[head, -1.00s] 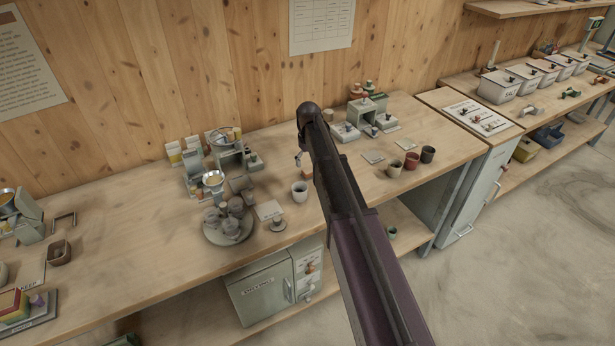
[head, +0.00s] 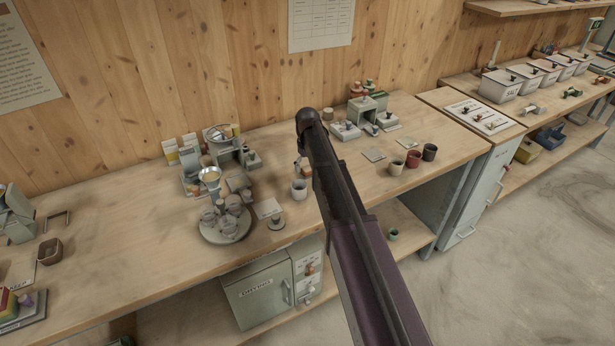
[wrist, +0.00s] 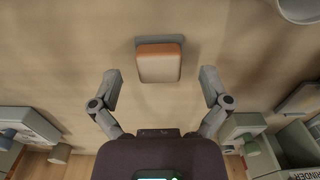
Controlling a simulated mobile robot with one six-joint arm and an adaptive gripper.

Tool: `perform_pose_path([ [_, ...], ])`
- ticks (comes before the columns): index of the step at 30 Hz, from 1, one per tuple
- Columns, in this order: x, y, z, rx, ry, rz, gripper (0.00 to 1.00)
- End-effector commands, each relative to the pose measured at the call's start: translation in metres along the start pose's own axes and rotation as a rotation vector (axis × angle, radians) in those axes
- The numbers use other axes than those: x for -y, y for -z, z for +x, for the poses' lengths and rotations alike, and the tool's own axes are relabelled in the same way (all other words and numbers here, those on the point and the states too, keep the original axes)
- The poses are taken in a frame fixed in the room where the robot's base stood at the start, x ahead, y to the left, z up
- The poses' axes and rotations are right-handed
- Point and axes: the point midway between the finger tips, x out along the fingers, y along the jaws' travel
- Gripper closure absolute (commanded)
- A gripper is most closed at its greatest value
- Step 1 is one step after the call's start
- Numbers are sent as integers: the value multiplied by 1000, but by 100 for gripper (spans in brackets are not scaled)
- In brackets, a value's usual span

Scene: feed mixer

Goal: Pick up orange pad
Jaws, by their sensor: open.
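The orange pad (wrist: 160,65) shows in the wrist view as a small block with an orange strip and a pale cream face. It sits against a grey plate on the wooden bench top, just beyond my fingertips and centred between them. My gripper (wrist: 161,88) is open and empty, one finger on each side of the pad's line, not touching it. In the head view my arm covers most of that spot; only a small orange and white bit shows beside the arm, and I cannot tell it clearly.
A grey cup (head: 299,190) stands close by on the bench. A round tray (head: 226,234) with several pots is to the left. Red and dark cups (head: 412,159) stand to the right. Grey fixtures flank my gripper in the wrist view. Bare wood surrounds the pad.

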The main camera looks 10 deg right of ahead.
Motion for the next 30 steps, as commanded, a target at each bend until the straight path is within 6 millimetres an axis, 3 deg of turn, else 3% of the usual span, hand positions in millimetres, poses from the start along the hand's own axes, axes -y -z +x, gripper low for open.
perform_pose_path([
  [6, 0, 0, 13, 0, 0, 0, 3],
  [26, 0, 0, 13, 0, 0, 0, 3],
  [30, 0, 0, 13, 0, 0, 0, 44],
])
